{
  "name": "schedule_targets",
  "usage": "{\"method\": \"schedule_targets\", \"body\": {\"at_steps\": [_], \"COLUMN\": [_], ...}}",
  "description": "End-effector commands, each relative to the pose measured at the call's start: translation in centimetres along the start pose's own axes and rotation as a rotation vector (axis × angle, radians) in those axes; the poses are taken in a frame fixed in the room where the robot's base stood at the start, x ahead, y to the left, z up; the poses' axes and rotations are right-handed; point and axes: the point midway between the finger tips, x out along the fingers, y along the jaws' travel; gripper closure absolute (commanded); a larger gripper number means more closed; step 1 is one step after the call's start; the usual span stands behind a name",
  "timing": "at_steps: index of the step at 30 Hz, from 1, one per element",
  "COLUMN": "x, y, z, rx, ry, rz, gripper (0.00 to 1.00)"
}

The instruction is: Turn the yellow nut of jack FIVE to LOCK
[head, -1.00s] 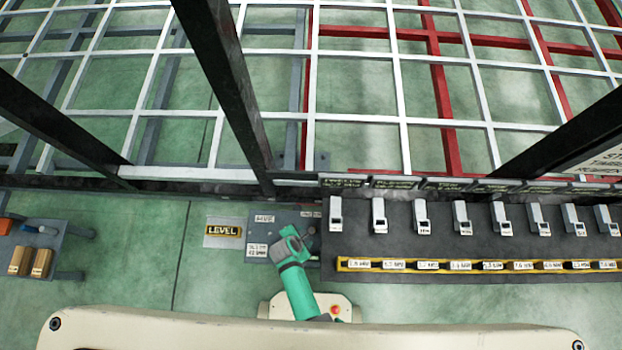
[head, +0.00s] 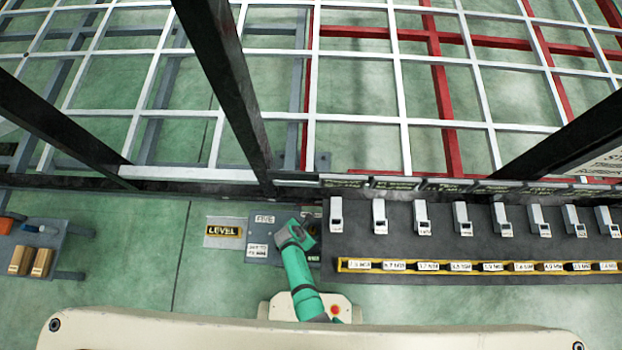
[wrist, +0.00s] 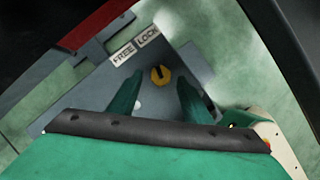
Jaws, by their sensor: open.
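The yellow nut (wrist: 160,76) shows in the wrist view on a grey plate (wrist: 190,67), just beyond my fingertips and between them. It is round with a dark slot. The labels FREE (wrist: 123,54) and LOCK (wrist: 148,36) stand behind it, FREE to the left and LOCK to the right. My gripper (wrist: 157,88) is open and empty, with its two green fingers apart. In the head view my gripper (head: 306,232) is over the jack plate with the FIVE label (head: 265,219); the nut is hidden there by the arm.
A LEVEL sign (head: 224,230) lies left of the plate. A dark bench (head: 450,225) with several grey-white holders and a yellow strip (head: 480,266) stands to the right. A side table (head: 50,240) with small boxes is at far left. Dark posts (head: 225,90) rise behind.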

Motion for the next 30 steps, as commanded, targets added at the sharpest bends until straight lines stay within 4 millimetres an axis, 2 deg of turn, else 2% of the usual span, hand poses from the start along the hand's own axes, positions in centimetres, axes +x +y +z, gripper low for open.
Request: {"method": "schedule_targets", "body": {"at_steps": [6,17,22,23,30], "x": [1.4,1.7,1.7,1.7,1.7], "y": [0.1,0.0,-0.1,-0.1,-0.1], "z": [-0.1,0.0,0.0,0.0,0.1], "rx": [-0.003,0.000,0.002,0.002,0.018], "ry": [0.001,0.001,0.001,0.001,0.001], "rz": [0.001,0.001,0.000,0.000,-0.008], "gripper": [0.55,0.55,0.94,0.97,0.97]}}
